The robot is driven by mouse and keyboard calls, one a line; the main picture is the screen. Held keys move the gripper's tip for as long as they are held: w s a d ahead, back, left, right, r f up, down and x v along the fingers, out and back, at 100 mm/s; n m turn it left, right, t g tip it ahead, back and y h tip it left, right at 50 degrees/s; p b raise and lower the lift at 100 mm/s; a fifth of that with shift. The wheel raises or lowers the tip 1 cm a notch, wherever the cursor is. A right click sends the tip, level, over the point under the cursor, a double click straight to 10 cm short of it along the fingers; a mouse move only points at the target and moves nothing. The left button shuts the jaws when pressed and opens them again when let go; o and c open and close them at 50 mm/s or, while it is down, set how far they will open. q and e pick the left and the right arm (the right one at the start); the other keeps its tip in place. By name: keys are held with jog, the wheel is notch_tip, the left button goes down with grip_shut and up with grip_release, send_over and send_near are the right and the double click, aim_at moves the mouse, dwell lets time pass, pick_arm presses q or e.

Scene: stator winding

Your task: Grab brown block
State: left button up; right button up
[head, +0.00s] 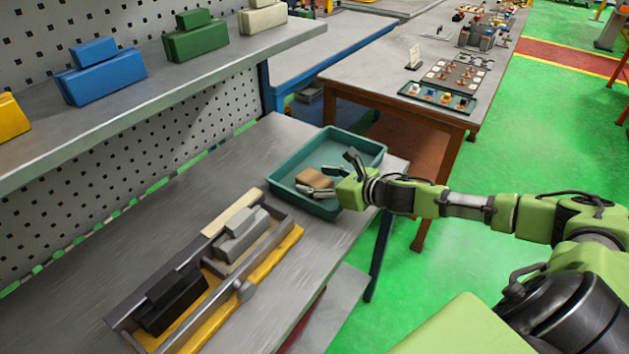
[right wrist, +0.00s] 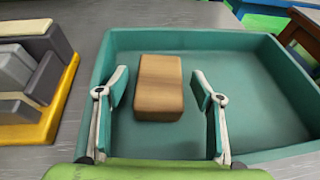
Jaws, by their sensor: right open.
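The brown block (head: 315,179) lies in a teal tray (head: 355,143) on the grey workbench. In the right wrist view the brown block (right wrist: 159,88) lies on the tray floor, between my fingers in the picture. My right gripper (head: 329,179) reaches in over the tray's right side. In the right wrist view the right gripper (right wrist: 160,90) is open, with a finger on each side of the block and a visible gap on the right. My left gripper is not in view.
A fixture with grey blocks (head: 242,235) and a black block (head: 172,302) stands left of the tray. A shelf above holds blue (head: 105,78), green (head: 197,40) and yellow blocks. The tray walls surround the brown block. Bare bench lies around the tray.

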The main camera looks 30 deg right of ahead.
jog(key=shift+w+a+f, duration=0.1)
jog(key=shift+w+f, duration=0.05)
jog(key=shift+w, duration=0.1)
jog(key=c, duration=1.3)
